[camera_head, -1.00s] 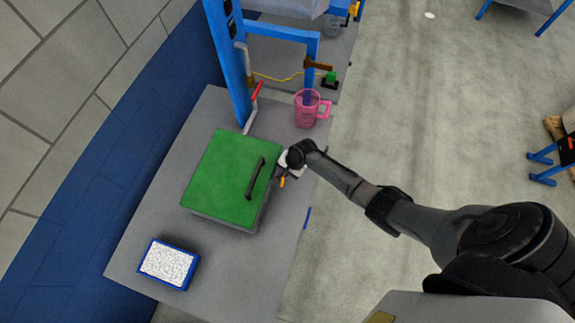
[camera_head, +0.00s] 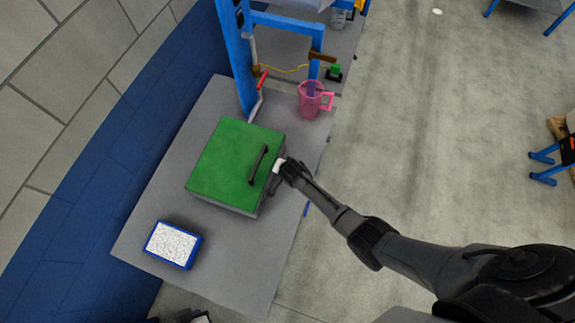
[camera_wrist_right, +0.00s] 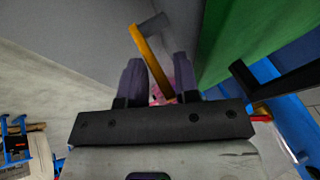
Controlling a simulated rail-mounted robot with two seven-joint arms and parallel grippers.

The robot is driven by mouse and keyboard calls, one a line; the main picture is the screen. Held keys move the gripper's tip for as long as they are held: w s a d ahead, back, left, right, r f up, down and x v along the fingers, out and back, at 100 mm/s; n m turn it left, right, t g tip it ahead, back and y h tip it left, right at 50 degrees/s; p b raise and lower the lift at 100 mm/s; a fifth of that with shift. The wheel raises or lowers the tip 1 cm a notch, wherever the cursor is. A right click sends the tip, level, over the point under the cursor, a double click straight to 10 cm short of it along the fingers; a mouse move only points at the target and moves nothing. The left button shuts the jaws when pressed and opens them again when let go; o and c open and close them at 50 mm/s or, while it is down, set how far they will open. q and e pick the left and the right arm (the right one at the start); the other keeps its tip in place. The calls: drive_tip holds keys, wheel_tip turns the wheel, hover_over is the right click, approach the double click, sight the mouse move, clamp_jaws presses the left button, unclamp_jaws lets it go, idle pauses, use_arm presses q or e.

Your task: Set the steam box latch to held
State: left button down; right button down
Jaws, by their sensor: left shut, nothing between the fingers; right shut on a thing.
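The steam box (camera_head: 216,197) stands on the grey table with its green lid closed and a black handle on top. Its latch, an orange-yellow lever (camera_wrist_right: 151,55), shows in the right wrist view but is hidden in the head view. My right gripper (camera_wrist_right: 160,82) is at the box's right side, shut on the lever, which runs between its two dark fingers. It also shows in the head view (camera_head: 280,167), mostly hidden by its own wrist. My left gripper (camera_head: 187,316) is shut and empty, only partly visible at the bottom edge.
A pink pitcher (camera_head: 311,104) stands behind the box, near a blue frame (camera_head: 236,60) and a red-handled valve (camera_head: 262,82). A blue tray with white filling (camera_head: 173,244) lies at the table's front left.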

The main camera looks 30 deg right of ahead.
drive_tip(key=shift+s+f, duration=0.15)
drive_tip(key=shift+f, duration=0.05)
drive_tip(key=c, duration=1.2)
unclamp_jaws()
drive_tip(key=shift+r, duration=0.2)
drive_tip(key=p+v, duration=0.1)
drive_tip(key=v, duration=1.2)
drive_tip(key=shift+r+p, duration=0.2)
drive_tip(key=shift+p, duration=0.15)
drive_tip(key=shift+s+a, duration=0.1)
drive_tip(key=shift+s, duration=0.05)
